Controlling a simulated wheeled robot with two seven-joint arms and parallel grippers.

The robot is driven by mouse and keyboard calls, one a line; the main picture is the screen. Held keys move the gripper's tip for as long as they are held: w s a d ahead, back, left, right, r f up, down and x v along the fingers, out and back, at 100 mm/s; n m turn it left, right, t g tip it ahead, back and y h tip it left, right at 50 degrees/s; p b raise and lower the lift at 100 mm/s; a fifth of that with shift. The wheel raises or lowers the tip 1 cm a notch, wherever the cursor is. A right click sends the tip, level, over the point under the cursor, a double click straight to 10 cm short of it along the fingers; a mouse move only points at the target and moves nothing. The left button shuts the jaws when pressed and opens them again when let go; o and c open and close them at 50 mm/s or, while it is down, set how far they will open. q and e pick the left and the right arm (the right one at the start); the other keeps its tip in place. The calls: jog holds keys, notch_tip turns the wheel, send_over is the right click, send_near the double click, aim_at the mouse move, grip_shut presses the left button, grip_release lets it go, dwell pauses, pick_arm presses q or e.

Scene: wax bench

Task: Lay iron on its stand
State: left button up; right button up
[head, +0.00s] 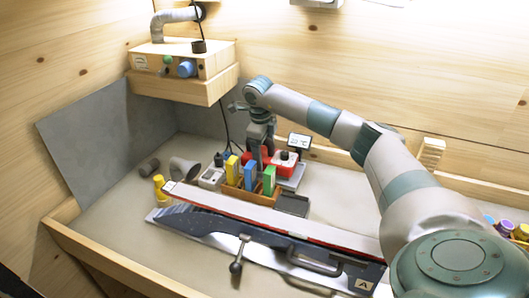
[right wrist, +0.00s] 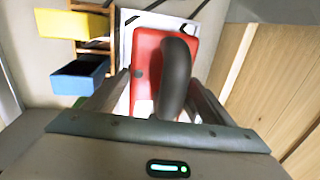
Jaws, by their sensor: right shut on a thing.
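The iron has a red body (right wrist: 147,62) and a dark curved handle (right wrist: 178,75). In the right wrist view my right gripper (right wrist: 155,100) is shut on it, with the handle between the fingers. In the head view my right gripper (head: 266,152) points down behind the wax rack, and red shows beside it. A pale plate with black corner marks (right wrist: 128,28) lies under or behind the iron, apparently its stand. I cannot tell whether the iron touches it. My left gripper is not in view.
A wooden rack with yellow, blue and green wax blocks (head: 250,176) stands in front of my right gripper. A small display (head: 299,142) stands to its right. A long ski-like board (head: 270,217) on a dark clamp beam crosses the front. A boxed unit (head: 182,66) hangs at upper left.

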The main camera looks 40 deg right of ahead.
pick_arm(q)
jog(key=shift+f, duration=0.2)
pick_arm(e)
jog(key=shift+f, duration=0.25)
jog(key=o, duration=1.4)
jog(key=shift+c, duration=0.2)
jog(key=shift+f, duration=0.1)
pick_arm(q)
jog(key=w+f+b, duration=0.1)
jog(key=b, duration=0.1)
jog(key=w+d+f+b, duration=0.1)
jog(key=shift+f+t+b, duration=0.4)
pick_arm(e)
notch_tip(320, 180, up, 17)
jog(key=s+a, duration=0.1)
jog(key=a, duration=0.1)
jog(key=shift+s+a, duration=0.25)
jog(key=shift+a, duration=0.15)
